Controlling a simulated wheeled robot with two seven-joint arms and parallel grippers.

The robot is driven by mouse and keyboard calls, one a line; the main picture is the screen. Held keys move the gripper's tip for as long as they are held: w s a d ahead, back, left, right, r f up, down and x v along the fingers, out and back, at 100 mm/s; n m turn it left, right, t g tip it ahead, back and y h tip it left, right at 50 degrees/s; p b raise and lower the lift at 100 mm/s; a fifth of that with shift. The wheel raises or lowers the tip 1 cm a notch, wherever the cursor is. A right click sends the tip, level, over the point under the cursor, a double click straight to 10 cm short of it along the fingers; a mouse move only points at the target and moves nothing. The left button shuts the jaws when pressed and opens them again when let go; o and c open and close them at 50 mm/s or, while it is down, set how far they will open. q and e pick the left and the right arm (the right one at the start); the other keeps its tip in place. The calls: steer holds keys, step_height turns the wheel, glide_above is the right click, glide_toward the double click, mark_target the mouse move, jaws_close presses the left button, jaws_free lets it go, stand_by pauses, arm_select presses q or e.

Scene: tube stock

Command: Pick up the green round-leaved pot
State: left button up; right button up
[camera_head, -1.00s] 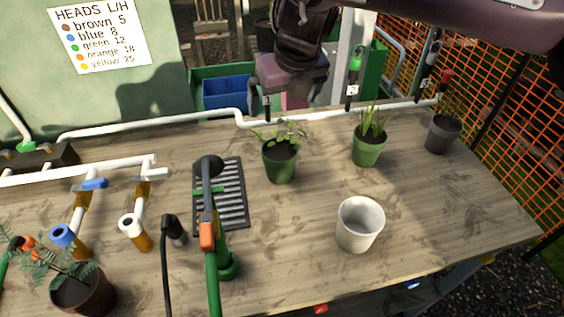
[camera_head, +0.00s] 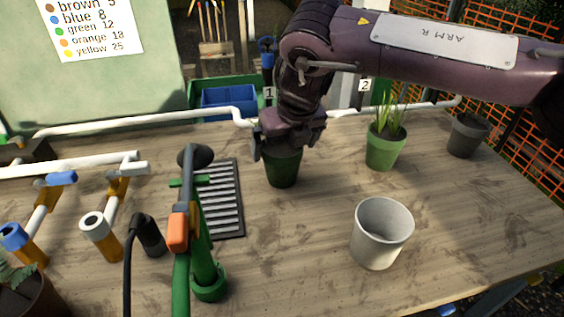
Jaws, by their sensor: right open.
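The green round-leaved pot (camera_head: 283,172) stands upright on the wooden bench, just right of the black drain grate. My right gripper (camera_head: 288,150) is directly over it, pointing down, with its fingers at the pot's rim. The gripper and wrist hide the plant's leaves and most of the rim. The jaws are open. I cannot tell whether a finger touches the pot. My left gripper is not in view.
A green pot with spiky leaves (camera_head: 385,148) and a dark grey pot (camera_head: 467,136) stand to the right. An empty white pot (camera_head: 381,233) is in front. The green hose stand (camera_head: 208,278) and slotted grate (camera_head: 226,200) are at left. Bare bench lies between.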

steer(key=x, duration=0.4)
steer(key=shift+a+f, duration=0.25)
steer(key=shift+f, duration=0.05)
steer(key=shift+r, duration=0.1)
steer(key=c, duration=1.3)
steer(key=shift+o, duration=0.2)
